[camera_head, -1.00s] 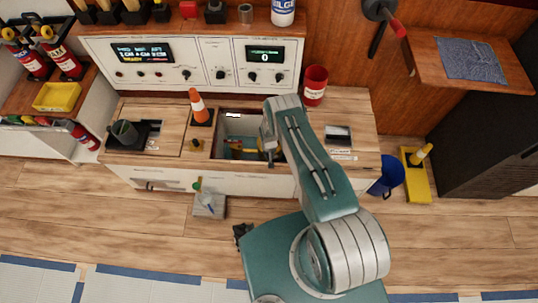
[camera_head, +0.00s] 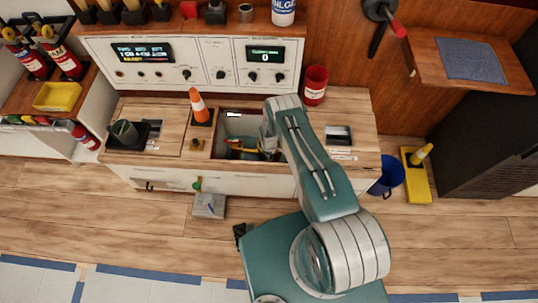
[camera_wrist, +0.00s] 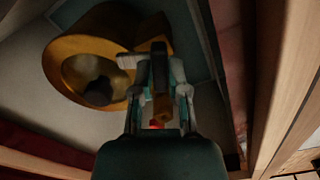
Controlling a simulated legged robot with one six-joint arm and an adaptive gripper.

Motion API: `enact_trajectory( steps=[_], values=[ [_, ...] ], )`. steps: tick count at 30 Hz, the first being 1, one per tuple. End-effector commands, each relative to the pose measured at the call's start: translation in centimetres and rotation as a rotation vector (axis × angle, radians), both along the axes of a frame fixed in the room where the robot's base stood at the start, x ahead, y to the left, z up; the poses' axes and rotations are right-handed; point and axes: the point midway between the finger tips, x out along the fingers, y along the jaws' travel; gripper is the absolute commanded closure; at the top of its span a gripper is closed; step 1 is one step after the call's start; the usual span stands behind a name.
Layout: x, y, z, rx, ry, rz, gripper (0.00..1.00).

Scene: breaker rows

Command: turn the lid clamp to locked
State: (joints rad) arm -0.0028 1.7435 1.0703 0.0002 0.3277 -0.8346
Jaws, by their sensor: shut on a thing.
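My gripper (camera_wrist: 158,72) shows in the wrist view with its fingers closed on a narrow brown bar (camera_wrist: 161,103), which looks like the lid clamp. A yellow ring-shaped body (camera_wrist: 88,50) with a round opening lies just left of the fingers. In the head view my gripper (camera_head: 268,148) reaches down into an open well (camera_head: 238,122) in the wooden counter. A yellow part (camera_head: 243,151) and a small red part show beside it in the well. My arm and gripper hide the well's right side, and I cannot read the clamp's angle.
The well's wooden rim (camera_wrist: 290,85) runs close on the right in the wrist view. A control panel (camera_head: 195,62) rises at the back.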

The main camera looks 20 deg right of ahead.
Motion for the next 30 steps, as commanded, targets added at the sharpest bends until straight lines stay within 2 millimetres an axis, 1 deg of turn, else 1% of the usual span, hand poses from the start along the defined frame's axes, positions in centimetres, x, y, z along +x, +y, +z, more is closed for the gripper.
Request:
enact_trajectory(
  steps=[6,15,21,30],
  values=[
    [-0.15,-0.02,-0.15,0.000,0.002,0.184,1.00],
    [-0.15,-0.04,-0.15,0.000,0.002,0.359,1.00],
    [-0.14,-0.05,-0.15,0.000,0.000,0.416,1.00],
    [-0.12,-0.06,-0.15,0.000,0.000,0.437,1.00]
  ],
)
